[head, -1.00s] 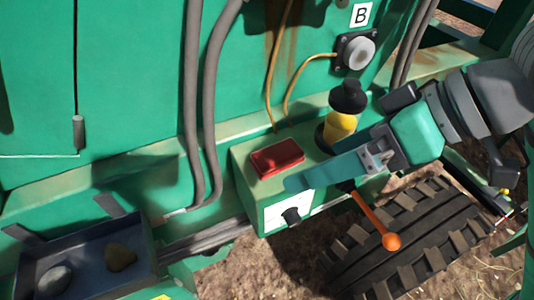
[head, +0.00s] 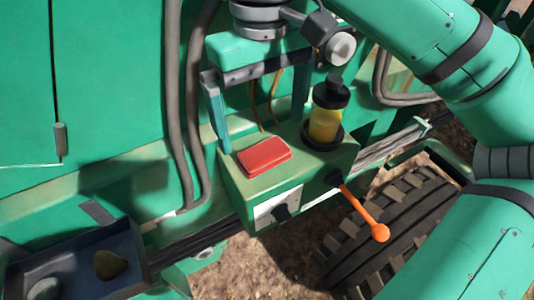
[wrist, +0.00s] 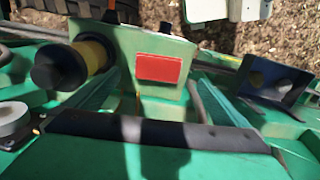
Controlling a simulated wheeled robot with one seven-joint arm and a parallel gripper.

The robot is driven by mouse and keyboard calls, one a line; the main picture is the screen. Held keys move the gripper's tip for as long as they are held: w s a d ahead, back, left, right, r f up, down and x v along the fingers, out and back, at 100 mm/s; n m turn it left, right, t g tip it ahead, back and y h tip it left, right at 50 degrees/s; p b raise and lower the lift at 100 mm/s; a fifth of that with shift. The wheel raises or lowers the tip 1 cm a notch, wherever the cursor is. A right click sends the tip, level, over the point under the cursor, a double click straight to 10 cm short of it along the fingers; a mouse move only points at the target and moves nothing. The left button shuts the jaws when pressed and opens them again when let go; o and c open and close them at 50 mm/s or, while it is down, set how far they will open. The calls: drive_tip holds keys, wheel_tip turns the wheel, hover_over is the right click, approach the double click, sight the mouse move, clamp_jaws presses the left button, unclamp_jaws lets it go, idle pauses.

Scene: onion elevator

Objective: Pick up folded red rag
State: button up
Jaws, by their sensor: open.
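The folded red rag (head: 264,157) lies flat on top of the green box (head: 235,193), near its left end. It also shows in the wrist view (wrist: 159,68), between the two fingers and beyond their tips. My gripper (head: 262,136) is open and empty, pointing down over the box. Its left finger comes down near the rag's left side and its right finger is between the rag and the yellow bottle. I cannot tell the exact height of the fingertips above the box.
A yellow bottle with a black cap (head: 326,115) stands on the box right of the rag, close to my right finger. An orange-knobbed lever (head: 379,232) sticks out in front. Grey hoses (head: 178,110) run down on the left. A dark tray (head: 75,262) with stones sits lower left.

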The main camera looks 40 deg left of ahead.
sight(265, 152)
drive_tip(key=shift+w+f, duration=0.2)
drive_tip(key=shift+f, duration=3.35)
drive_tip(key=shift+c, duration=0.6)
drive_tip(key=c, duration=1)
